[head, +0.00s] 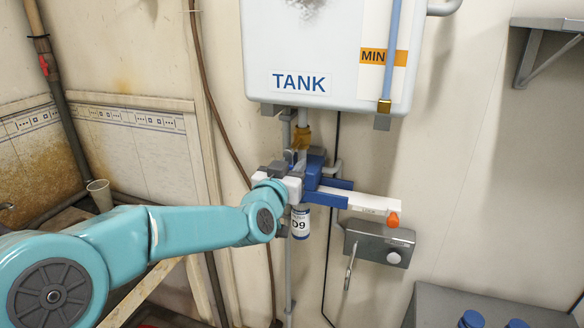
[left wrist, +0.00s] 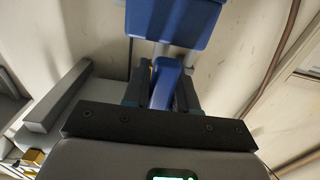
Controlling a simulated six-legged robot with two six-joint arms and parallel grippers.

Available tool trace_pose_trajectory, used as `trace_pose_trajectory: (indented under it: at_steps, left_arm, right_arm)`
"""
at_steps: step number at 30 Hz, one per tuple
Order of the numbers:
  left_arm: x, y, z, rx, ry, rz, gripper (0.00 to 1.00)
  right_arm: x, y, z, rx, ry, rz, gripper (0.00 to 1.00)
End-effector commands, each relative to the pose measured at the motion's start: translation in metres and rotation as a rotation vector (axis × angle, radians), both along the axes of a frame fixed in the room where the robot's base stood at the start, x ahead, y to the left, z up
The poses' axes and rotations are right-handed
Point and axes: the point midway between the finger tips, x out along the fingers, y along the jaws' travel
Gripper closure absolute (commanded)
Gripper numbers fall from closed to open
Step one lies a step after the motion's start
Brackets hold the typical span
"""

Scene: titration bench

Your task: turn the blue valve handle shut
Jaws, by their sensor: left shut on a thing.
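The blue valve handle (left wrist: 166,88) shows in the left wrist view as a blue bar between the dark fingers of my left gripper (head: 300,173). The gripper is shut on it, under the tank. A larger blue block (left wrist: 168,20) lies just beyond the fingers in the left wrist view. In the head view the gripper and wrist hide most of the handle. Blue parts (head: 314,172) and a white bar with an orange tip (head: 365,204) stick out to the right there. My right gripper is not in view.
The white tank (head: 275,50) hangs on the wall directly above. A label cylinder marked 09 (head: 301,224) hangs just below the gripper. A grey box (head: 378,243) with a round knob is mounted at lower right. Blue caps show at bottom right. A cup (head: 99,194) stands at left.

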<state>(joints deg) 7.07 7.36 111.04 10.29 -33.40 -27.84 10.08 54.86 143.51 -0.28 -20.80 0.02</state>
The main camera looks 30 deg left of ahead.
Motion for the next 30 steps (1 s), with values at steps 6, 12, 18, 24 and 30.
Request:
trace_pose_trajectory:
  at_steps: [6,12,18,24,30]
  left_arm:
    - [0.001,-0.004,-0.001,-0.083,-0.025,0.000,1.00]
    - [0.002,-0.010,0.000,-0.236,-0.063,0.000,1.00]
    - [0.004,-0.017,0.003,-0.421,-0.106,0.000,1.00]
    - [0.005,-0.024,0.008,-0.607,-0.150,0.000,1.00]
    - [0.007,-0.029,0.014,-0.792,-0.194,0.001,1.00]
  right_arm:
    - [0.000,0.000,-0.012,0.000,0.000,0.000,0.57]
    - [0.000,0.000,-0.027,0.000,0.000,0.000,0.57]
    - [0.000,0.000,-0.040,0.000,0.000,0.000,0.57]
    - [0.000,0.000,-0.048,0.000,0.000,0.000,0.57]
    - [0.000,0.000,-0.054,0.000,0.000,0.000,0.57]
